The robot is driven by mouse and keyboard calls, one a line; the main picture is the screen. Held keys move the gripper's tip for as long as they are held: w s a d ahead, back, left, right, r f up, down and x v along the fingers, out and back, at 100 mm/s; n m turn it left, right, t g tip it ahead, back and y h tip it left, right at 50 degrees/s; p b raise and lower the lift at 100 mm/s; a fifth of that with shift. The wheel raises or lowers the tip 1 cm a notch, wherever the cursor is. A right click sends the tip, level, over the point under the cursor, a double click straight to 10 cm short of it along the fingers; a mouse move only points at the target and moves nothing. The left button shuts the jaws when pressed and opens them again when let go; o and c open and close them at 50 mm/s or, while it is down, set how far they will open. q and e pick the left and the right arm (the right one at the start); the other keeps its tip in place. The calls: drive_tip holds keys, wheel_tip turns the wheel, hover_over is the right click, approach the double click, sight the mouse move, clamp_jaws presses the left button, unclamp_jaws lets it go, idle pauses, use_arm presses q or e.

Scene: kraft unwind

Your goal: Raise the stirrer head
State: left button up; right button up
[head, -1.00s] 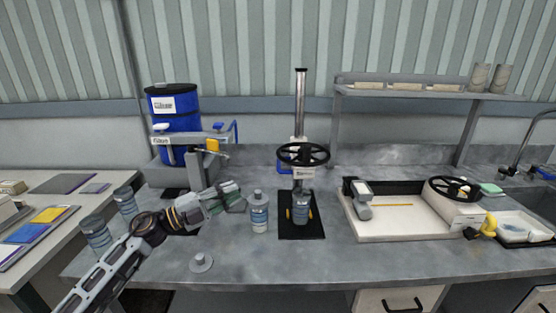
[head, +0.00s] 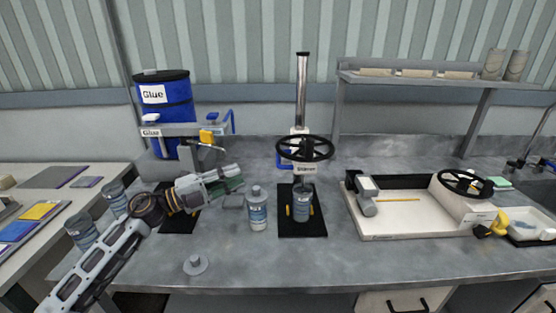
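The stirrer stands mid-bench, with a tall metal column (head: 302,85) and a black base plate (head: 302,228). Its stirrer head carries a black handwheel (head: 304,148), low on the column, with a blue part (head: 284,160) at its left. A labelled jar (head: 301,206) stands on the base plate, under the head. My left gripper (head: 238,180) is left of the stirrer, above the bench, pointing right and apart from the wheel. Its fingers overlap in view, so I cannot tell whether they are open. My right gripper is not in view.
A capped bottle (head: 257,210) stands between my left gripper and the base plate. A blue glue drum (head: 164,110) is behind left, a white tray (head: 405,236) right. A grey disc with a knob (head: 195,265) lies in front. The bench front centre is clear.

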sight(278, 157)
use_arm(q)
drive_tip(key=shift+d, duration=0.1)
drive_tip(key=p+x, duration=0.1)
drive_tip(key=x, duration=1.2)
drive_tip(key=shift+d+r, duration=0.1)
drive_tip(key=shift+w+d, duration=0.1)
drive_tip(key=shift+d, duration=0.1)
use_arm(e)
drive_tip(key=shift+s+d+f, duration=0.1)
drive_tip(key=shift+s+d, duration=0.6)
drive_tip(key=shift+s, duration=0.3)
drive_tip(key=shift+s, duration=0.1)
use_arm(q)
clamp_jaws()
